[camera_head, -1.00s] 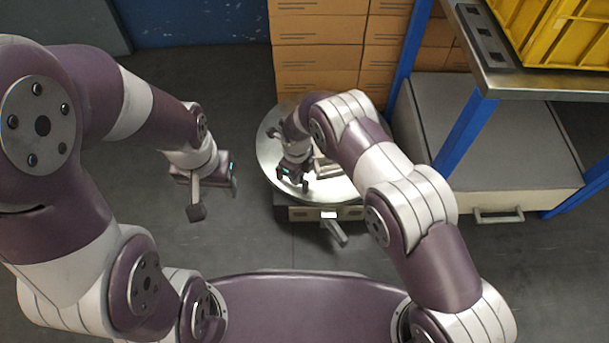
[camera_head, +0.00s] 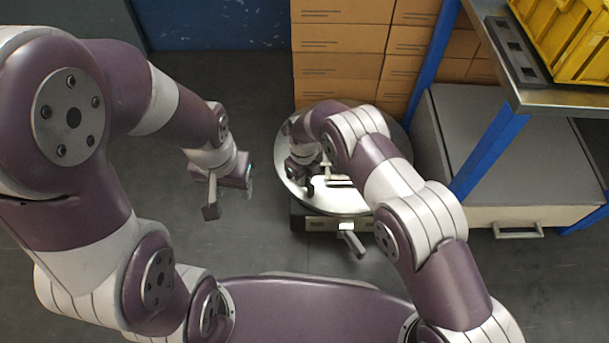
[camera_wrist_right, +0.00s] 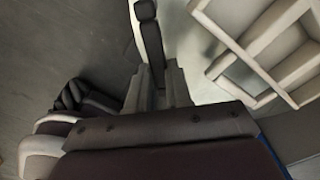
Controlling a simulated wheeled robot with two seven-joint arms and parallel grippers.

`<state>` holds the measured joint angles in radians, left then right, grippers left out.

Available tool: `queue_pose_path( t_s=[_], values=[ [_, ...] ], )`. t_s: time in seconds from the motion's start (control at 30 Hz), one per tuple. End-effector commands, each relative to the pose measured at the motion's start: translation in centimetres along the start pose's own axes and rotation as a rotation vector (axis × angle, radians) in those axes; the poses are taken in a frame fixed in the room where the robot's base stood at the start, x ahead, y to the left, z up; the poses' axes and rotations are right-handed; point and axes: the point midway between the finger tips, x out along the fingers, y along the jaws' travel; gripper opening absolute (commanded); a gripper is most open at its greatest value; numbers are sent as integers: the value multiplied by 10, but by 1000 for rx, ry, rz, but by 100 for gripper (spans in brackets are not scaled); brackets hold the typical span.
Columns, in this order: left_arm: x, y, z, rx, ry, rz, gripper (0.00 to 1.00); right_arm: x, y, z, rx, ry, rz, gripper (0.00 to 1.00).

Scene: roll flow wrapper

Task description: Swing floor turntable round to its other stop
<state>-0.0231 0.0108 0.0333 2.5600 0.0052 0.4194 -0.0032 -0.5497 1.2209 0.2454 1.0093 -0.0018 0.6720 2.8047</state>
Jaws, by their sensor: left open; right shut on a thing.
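The floor turntable (camera_head: 345,207) is a round silvery disc on a low dark base, at the middle of the head view. A pale open rack (camera_head: 338,178) stands on it and shows large in the right wrist view (camera_wrist_right: 258,55). My right gripper (camera_head: 309,188) is at the disc's left front part, under my arm. In the wrist view it is shut on a narrow dark-capped post (camera_wrist_right: 148,30) at the disc's edge; the contact is partly hidden. My left gripper (camera_head: 230,197) is open and empty, over bare floor left of the turntable.
A short lever (camera_head: 353,243) juts from the base's front. Stacked cardboard boxes (camera_head: 335,66) stand close behind the disc. At right are a blue-legged bench with a yellow crate (camera_head: 575,40) and a grey cabinet (camera_head: 500,150). The floor at left is free.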

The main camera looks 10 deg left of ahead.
Motion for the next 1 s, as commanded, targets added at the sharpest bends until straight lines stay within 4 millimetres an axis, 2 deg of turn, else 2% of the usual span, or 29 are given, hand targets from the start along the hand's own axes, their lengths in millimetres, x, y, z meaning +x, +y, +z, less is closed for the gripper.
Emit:
queue_pose_path(
  t_s=[0.23, 0.27, 0.33, 0.57, 0.67, 0.77, 1.0],
  values=[
    [0, 0, 0, 0, 0, 0, 47, -1, 1, 4, 5, -12, -1, 0],
    [0, 0, 0, 0, 0, 0, 47, -1, 1, 4, 5, -13, -1, 23],
    [0, 0, 0, 0, 0, 0, 47, -1, 1, 4, 4, -12, -1, 45],
    [0, 0, 0, 0, 0, 0, 47, -1, 0, 3, 2, -8, -1, 45],
    [-4, 0, 0, 0, 0, 0, 47, -7, 0, 3, 2, -9, -1, 45],
    [-17, 0, -2, 0, 0, 0, 47, -27, 0, 3, 2, -10, -2, 45],
    [-53, 0, -6, 0, 0, 0, 47, -94, 1, 3, 2, -10, -1, 45]
  ],
)
